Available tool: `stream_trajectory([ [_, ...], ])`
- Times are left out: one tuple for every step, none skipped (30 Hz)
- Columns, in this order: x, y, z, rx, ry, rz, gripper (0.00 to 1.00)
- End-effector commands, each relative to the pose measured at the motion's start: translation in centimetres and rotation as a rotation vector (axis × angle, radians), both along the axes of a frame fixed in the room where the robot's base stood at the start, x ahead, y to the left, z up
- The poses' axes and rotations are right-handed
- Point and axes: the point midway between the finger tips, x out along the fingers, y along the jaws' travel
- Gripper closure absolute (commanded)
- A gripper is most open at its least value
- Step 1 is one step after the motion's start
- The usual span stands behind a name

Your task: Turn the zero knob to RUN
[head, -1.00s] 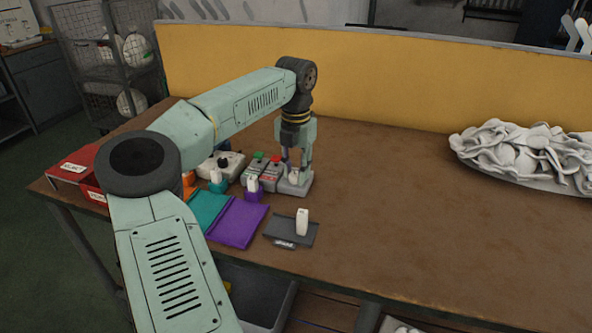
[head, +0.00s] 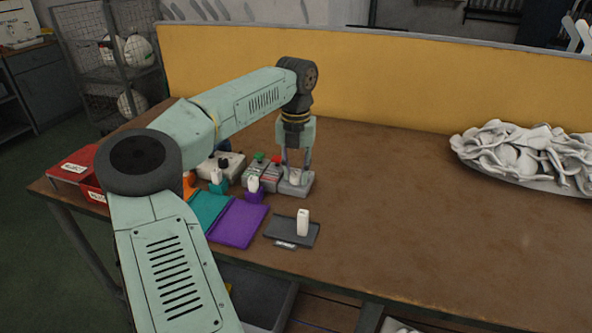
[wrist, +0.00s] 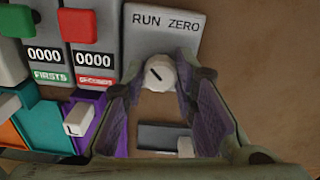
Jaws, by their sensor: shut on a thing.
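The zero knob (wrist: 158,74) is round and white with a dark pointer line, on a grey box (wrist: 185,45) marked RUN at left and ZERO at right. In the wrist view the line slants toward the upper left, on the RUN side. My gripper (wrist: 165,82) points down with a finger on either side of the knob and is shut on it. In the head view my gripper (head: 296,168) stands over the grey box (head: 297,190) on the bench, and the fingers partly hide the knob.
Counter boxes with a green button (wrist: 17,22) and a red button (wrist: 78,25) stand close left of the knob box. A dark tray (head: 279,231) with a white upright piece (head: 302,222) lies in front. The bench (head: 400,220) to the right is clear up to the sock pile (head: 525,152).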

Motion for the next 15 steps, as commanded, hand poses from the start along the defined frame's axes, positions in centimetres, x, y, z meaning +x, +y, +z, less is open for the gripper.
stream_trajectory([
  [-0.07, 0.04, -0.06, 0.001, 0.004, 0.001, 1.0],
  [-0.07, 0.04, -0.06, 0.001, 0.004, 0.001, 1.0],
  [-0.08, 0.05, -0.06, 0.001, 0.004, 0.0, 0.72],
  [-0.07, 0.04, -0.06, 0.001, 0.003, 0.0, 0.7],
  [-0.06, 0.04, -0.05, 0.001, 0.003, 0.0, 0.68],
  [-0.07, 0.03, -0.05, 0.001, 0.003, 0.0, 0.65],
  [-0.06, 0.03, -0.04, 0.001, 0.003, 0.0, 0.63],
  [-0.05, 0.03, -0.04, 0.0, 0.002, 0.0, 0.61],
  [-0.05, 0.03, -0.04, 0.0, 0.002, 0.0, 0.58],
  [-0.04, 0.02, -0.03, 0.0, 0.002, -0.001, 0.56],
  [-0.04, 0.02, -0.03, 0.0, 0.002, -0.001, 0.54],
  [-0.03, 0.02, -0.03, 0.0, 0.001, -0.001, 0.54],
  [-0.03, 0.02, -0.02, 0.0, 0.001, -0.001, 0.54],
  [-0.03, 0.02, -0.02, 0.0, 0.001, -0.001, 0.54],
  [-0.02, 0.01, -0.02, 0.0, 0.001, -0.001, 0.54],
])
